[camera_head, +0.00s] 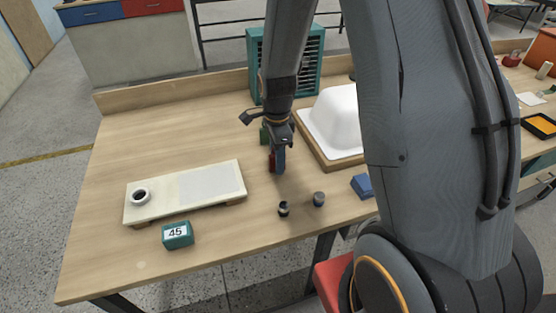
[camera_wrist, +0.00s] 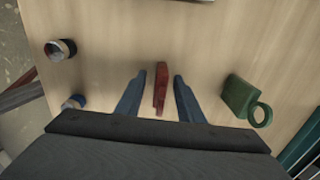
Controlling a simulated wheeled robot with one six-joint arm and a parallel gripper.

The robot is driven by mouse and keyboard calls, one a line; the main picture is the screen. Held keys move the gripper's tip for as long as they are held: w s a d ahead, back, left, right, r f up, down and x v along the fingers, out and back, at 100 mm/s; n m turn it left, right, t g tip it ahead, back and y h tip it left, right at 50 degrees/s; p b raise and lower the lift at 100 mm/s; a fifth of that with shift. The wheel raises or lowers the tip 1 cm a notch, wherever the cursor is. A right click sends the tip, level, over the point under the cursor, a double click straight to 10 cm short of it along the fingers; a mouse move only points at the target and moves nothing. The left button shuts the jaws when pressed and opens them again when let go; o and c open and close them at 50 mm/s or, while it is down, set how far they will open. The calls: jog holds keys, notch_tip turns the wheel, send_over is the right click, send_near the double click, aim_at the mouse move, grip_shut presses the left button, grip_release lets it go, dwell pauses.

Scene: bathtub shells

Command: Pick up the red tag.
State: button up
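The red tag (camera_wrist: 161,88) shows in the wrist view as a narrow upright strip between my two blue-grey fingers. A gap of table shows on each side of it, so neither finger appears to touch it. My gripper (camera_wrist: 160,76) is open around the tag. In the head view my gripper (camera_head: 277,162) points down over the table, left of the white tub. A small part of the red tag (camera_head: 271,161) shows there beside the finger; the rest is hidden. I cannot tell how the tag is supported.
A green object with a ring (camera_wrist: 243,98) stands right of the fingers. A white tub shell (camera_head: 334,112) on a wooden base is close right. Two small dark cylinders (camera_head: 284,209) (camera_head: 319,199) stand in front. A white panel (camera_head: 208,186) and teal "45" block (camera_head: 177,235) are left.

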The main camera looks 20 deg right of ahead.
grip_shut()
dwell(0.3)
